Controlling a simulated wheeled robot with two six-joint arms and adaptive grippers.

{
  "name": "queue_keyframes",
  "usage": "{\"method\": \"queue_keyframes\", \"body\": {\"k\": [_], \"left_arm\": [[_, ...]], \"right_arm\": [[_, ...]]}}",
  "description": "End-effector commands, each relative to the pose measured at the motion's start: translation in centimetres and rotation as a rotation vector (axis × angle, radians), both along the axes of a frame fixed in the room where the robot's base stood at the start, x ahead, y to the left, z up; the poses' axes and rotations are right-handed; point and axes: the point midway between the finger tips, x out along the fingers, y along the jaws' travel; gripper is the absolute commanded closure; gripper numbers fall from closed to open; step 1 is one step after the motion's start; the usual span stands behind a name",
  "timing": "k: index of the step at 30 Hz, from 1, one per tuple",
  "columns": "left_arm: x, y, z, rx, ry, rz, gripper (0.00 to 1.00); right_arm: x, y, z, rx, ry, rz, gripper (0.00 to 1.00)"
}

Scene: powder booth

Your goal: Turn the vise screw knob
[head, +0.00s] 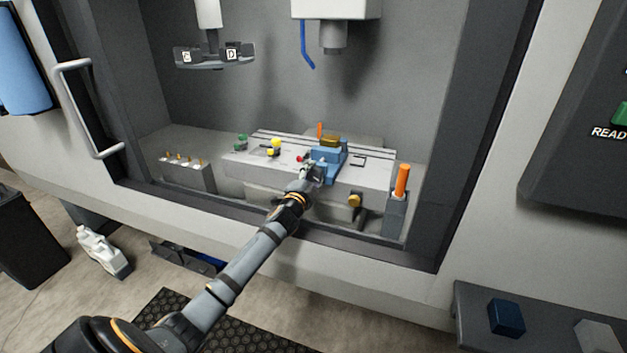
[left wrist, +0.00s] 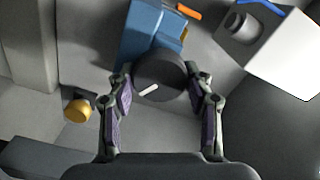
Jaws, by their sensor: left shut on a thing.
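The blue vise (head: 327,155) sits on the machine table, and it also shows in the left wrist view (left wrist: 140,38). Its round dark grey screw knob (left wrist: 162,76) has a pale line across its face and shows between my left gripper's fingers. My left gripper (head: 311,174) reaches in from the front to the vise. In the left wrist view its two fingers (left wrist: 160,90) stand on either side of the knob and are shut on it. In the head view the gripper covers the knob. My right gripper is not in view.
The pale machine table (head: 240,161) carries small green, yellow and red knobs left of the vise. An orange-handled tool (head: 401,180) stands in a holder at the right. A brass knob (head: 354,200) is below the table's front edge. The spindle (head: 333,36) hangs above.

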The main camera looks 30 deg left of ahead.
Motion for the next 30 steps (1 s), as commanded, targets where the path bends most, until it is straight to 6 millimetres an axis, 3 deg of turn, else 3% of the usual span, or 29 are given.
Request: {"method": "queue_keyframes", "body": {"k": [15,30], "left_arm": [[0.0,0.0,-0.2,-0.322,-0.076,0.001,0.8],[0.0,0.1,-0.1,-0.386,-0.089,0.002,0.8]], "right_arm": [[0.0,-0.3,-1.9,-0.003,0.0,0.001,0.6],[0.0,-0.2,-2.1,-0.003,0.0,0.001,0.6]]}}
